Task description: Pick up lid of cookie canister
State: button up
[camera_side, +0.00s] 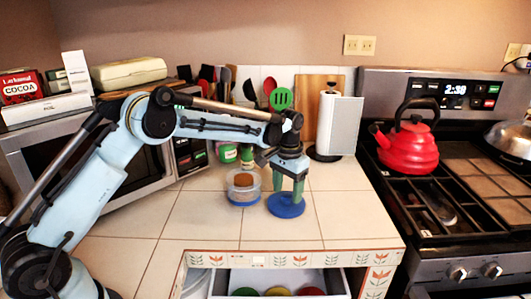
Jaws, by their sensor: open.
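A round blue lid (286,208) lies flat on the tiled counter, just right of the clear canister. The clear round canister (243,189) stands on the counter with something brown showing in its upper part and blue near its base. My gripper (287,196) points straight down over the lid, with its two greenish fingers apart. The fingertips are at or just above the lid's top; I cannot tell whether they touch it. No held object shows between the fingers.
A microwave (130,155) stands at the left. Green jars (228,153) and utensils are behind the canister. A paper towel holder (338,125) is at the back. A red kettle (408,140) sits on the stove at right. An open drawer (275,283) is below the counter's front edge.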

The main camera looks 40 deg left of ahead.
jog(key=shift+f, duration=0.4)
jog(key=shift+c, duration=0.2)
jog(key=c, duration=1.1)
jog(key=shift+r, duration=0.15)
